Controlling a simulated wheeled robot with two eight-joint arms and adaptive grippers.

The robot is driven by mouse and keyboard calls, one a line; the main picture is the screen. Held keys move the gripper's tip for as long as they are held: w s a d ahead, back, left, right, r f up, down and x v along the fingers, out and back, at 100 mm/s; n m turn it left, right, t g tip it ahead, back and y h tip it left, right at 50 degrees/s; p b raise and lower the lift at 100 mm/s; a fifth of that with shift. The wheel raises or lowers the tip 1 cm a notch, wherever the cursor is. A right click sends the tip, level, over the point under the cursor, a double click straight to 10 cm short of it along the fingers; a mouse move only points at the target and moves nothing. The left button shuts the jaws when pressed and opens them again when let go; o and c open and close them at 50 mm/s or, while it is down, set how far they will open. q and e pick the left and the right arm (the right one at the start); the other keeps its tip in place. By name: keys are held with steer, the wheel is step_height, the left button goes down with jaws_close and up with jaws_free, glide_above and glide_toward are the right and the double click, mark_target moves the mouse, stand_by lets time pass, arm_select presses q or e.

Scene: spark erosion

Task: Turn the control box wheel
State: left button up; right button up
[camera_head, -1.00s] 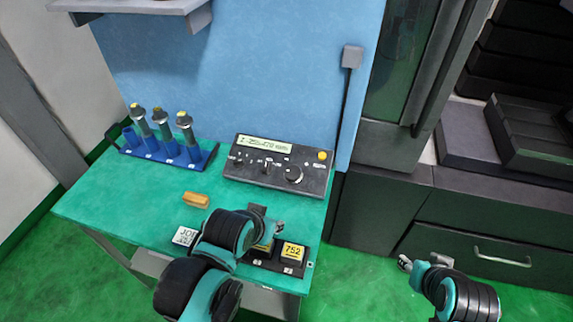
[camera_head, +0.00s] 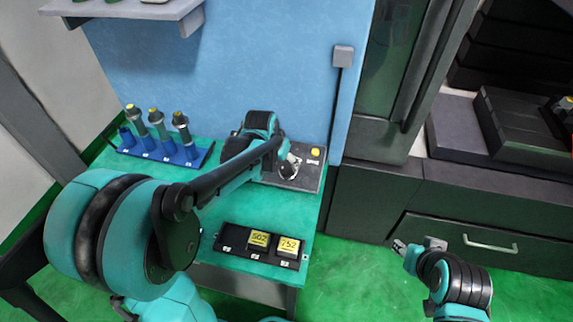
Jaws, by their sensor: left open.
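The control box (camera_head: 308,178) is a dark panel at the back of the green table. My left arm reaches across the table and hides most of its face and its display. A yellow button (camera_head: 315,152) shows at its right end. My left gripper (camera_head: 289,167) is open at the wheel on the box's right part. The wheel is mostly hidden by the gripper, and I cannot tell whether the fingers touch it. My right gripper (camera_head: 398,247) is in front of the dark cabinet, away from the box; its jaw state is unclear.
A blue rack (camera_head: 160,154) with several grey cylinders stands at the back left. A black tray (camera_head: 231,246) with yellow-labelled blocks numbered 752 and similar lies at the table's front. A grey shelf (camera_head: 120,10) overhangs at top left. A dark cabinet (camera_head: 375,200) stands at right.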

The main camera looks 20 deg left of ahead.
mark_target(287, 169)
arm_select(q)
steer(key=x, duration=0.3)
steer(key=b+x, duration=0.1)
steer(key=x, duration=0.2)
steer(key=b+x, duration=0.1)
steer(key=x, duration=0.3)
steer(key=shift+w+a+r, duration=0.15)
steer(key=shift+w+r, duration=0.05)
steer(key=shift+w, duration=0.15)
steer(key=c, duration=1.2)
